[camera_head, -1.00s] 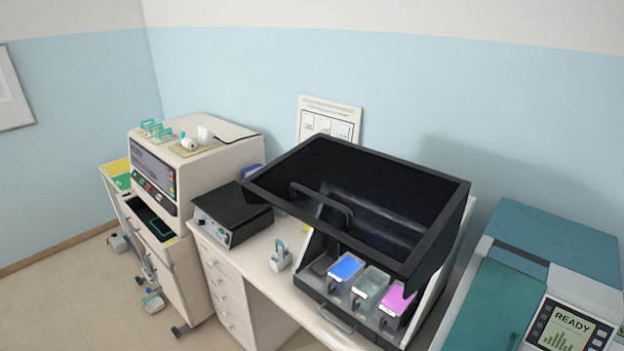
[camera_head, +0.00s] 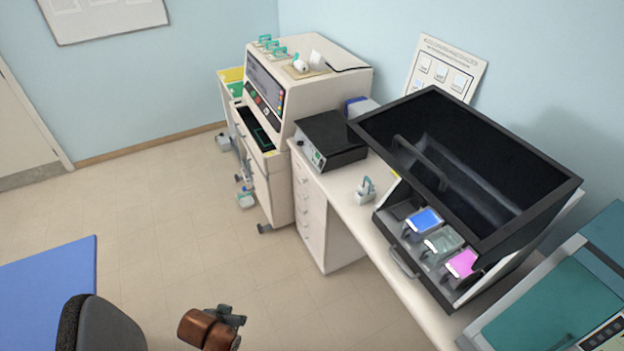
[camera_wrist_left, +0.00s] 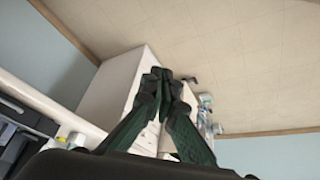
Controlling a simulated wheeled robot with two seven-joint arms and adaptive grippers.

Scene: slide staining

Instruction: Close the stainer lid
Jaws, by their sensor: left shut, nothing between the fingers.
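The stainer (camera_head: 400,262) stands on the white bench at the right of the head view. Its dark lid (camera_head: 470,160) is raised and tilted, with a bar handle (camera_head: 420,163) on it. Below the lid are a blue tray (camera_head: 424,220), a grey-green tray (camera_head: 442,241) and a pink tray (camera_head: 463,264). My left gripper (camera_head: 232,314) is low over the floor at the bottom, well left of the stainer and apart from it. In the left wrist view its fingers (camera_wrist_left: 162,76) meet, shut and empty. My right gripper is not in view.
A black-topped device (camera_head: 332,138) and a small rack (camera_head: 366,193) stand left of the stainer on the bench (camera_head: 350,210). A beige machine (camera_head: 310,85) is behind. A teal-topped machine (camera_head: 560,300) is at right. A dark chair (camera_head: 95,325) is bottom left. Floor between is clear.

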